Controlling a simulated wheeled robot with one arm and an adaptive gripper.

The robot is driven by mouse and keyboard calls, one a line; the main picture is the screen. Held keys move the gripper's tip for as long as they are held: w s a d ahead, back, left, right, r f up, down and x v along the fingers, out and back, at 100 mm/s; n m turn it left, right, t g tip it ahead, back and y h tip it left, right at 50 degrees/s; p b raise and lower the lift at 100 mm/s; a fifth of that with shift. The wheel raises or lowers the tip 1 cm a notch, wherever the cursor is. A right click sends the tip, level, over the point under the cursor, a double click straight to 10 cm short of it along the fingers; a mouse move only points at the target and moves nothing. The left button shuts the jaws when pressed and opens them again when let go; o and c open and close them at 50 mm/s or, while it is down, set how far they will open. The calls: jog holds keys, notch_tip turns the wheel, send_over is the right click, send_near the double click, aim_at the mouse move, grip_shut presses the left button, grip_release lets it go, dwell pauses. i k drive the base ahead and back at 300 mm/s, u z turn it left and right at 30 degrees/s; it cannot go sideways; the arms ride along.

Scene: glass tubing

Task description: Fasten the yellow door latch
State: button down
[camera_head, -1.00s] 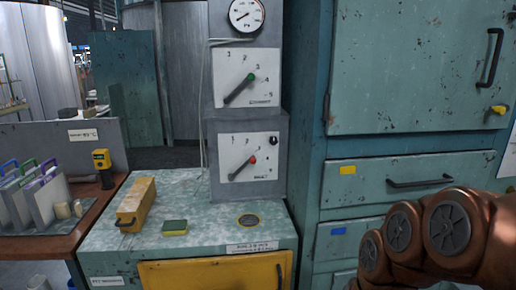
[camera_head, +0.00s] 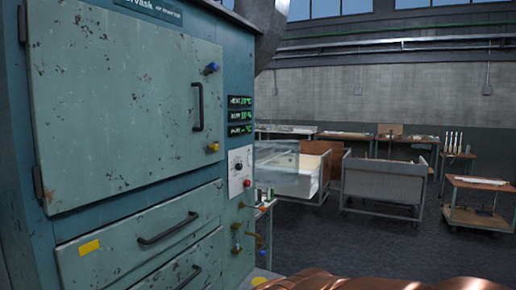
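The yellow door latch (camera_head: 213,147) is a small knob at the lower right edge of the teal cabinet door (camera_head: 125,100). The door looks closed against the cabinet, with its dark handle (camera_head: 198,106) just above the latch. A blue latch (camera_head: 211,68) sits higher on the same edge. Whether the yellow latch is fastened cannot be told at this size. A copper-coloured part of my arm (camera_head: 375,284) shows at the bottom edge. My gripper is out of view.
Drawers with dark handles (camera_head: 168,228) lie below the door. A panel with green displays (camera_head: 240,114) and a knob is right of the latch. Carts (camera_head: 385,184) and benches stand farther back right, with open dark floor (camera_head: 345,245) before them.

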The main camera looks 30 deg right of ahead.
aim_at(215, 146)
jog(key=z, duration=0.4)
jog(key=k, duration=0.45)
jog(key=u, duration=0.55)
jog(key=k, duration=0.9)
jog(key=z, duration=0.1)
jog(key=i, duration=0.45)
jog(key=z, duration=1.1)
jog(key=i, duration=1.65)
jog(key=u, duration=1.15)
jog(key=i, duration=0.5)
jog(key=u, duration=0.4)
